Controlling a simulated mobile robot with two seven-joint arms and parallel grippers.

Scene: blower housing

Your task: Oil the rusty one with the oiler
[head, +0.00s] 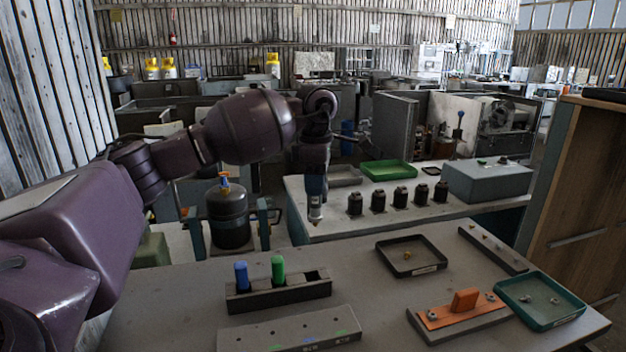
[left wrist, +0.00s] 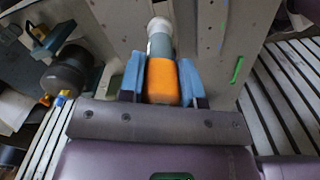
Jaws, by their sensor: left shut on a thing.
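My left gripper (head: 316,190) points down above the near left part of the far bench and is shut on the oiler. In the left wrist view the oiler (left wrist: 162,80) has an orange body, a grey-green upper part and a white tip, and the blue fingers (left wrist: 161,78) press on both sides of it. Its pale tip (head: 316,213) points down in the head view. Several dark, short cylinders (head: 378,201) stand in a row to the right of it on the far bench. I cannot tell which thing is rusty. My right gripper is out of view.
The far bench (head: 340,228) also bears a green tray (head: 388,169) and a grey box (head: 487,181). The near table (head: 185,305) bears a rack (head: 278,293) with blue and green pegs, a black tray (head: 411,256), an orange plate (head: 462,311) and a teal tray (head: 540,301).

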